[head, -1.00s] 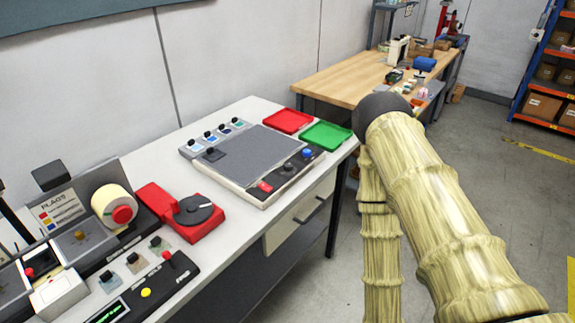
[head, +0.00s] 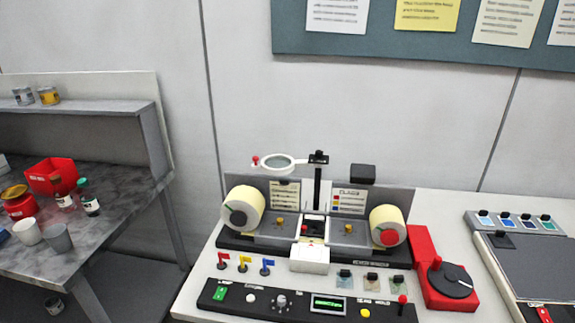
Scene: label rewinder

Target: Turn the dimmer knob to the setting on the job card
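A label rewinder (head: 318,238) stands on the white bench, with a cream roll on each side. On the black control panel (head: 240,296) at its front, a small silver-grey knob (head: 281,300) stands left of a green-lit display (head: 328,304). Its label and pointer are too small to read, so I cannot be sure it is the dimmer. Two printed cards, one on the left (head: 285,194) and one headed "FLAGS" (head: 349,201), are on the rewinder's back plate. Their small text is unreadable, and I cannot tell which is the job card. My gripper is out of view.
A magnifier (head: 278,163) on a post rises above the rewinder. Small red, yellow and blue flags (head: 244,263) stand behind the panel. A red unit with a black dial (head: 452,280) is at right. A grey table (head: 110,215) with cups and bottles is at left.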

